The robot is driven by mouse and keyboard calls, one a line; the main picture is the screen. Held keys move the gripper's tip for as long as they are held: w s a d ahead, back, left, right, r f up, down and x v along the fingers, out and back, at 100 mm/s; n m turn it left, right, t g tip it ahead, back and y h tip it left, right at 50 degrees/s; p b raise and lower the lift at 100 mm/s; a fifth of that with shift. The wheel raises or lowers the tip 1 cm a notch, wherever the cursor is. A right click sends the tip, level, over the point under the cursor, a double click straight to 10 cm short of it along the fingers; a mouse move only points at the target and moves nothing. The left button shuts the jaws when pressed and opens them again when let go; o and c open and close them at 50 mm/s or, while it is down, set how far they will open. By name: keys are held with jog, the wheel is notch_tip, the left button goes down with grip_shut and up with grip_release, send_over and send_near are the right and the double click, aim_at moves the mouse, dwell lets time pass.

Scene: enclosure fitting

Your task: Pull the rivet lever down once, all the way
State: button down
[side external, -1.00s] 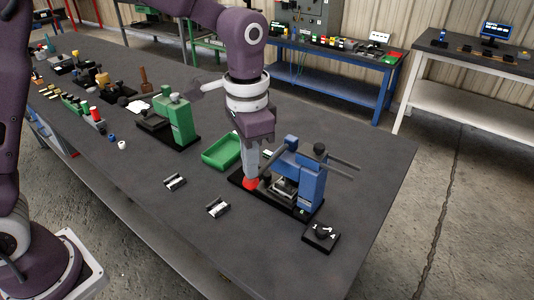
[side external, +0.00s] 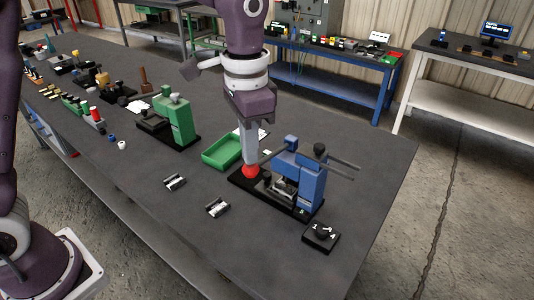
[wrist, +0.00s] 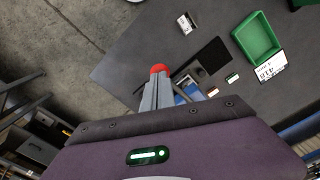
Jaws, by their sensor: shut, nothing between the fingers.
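The blue rivet press (side external: 312,182) stands on a black base plate near the right end of the bench. Its dark lever (side external: 271,155) slopes from the press top down and left to a red ball knob (side external: 251,172). My gripper (side external: 250,163) is shut and empty, pointing down with its fingertips at the top of the knob. I cannot tell whether they touch it. In the wrist view, the red knob (wrist: 160,68) shows just beyond my closed fingers (wrist: 158,80), which partly hide the blue press (wrist: 187,91).
A green tray (side external: 222,152) and a green press (side external: 180,121) stand left of the blue press. Two small metal parts (side external: 174,182) (side external: 218,208) lie in front. A black dial box (side external: 321,237) sits at the front right. The bench front is otherwise clear.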

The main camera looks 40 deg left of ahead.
jog(key=shift+r, duration=2.1)
jog(key=s+a+r+n+t, duration=0.3)
jog(key=s+a+r, duration=0.2)
jog(key=s+a, duration=0.5)
jog(key=s+a+f+n+t, duration=0.1)
jog(key=s+f+n+t, duration=0.1)
jog(key=s, duration=0.9)
jog(key=shift+f+n+t, duration=0.3)
jog(key=shift+f+n, duration=0.2)
jog(key=shift+f, duration=0.25)
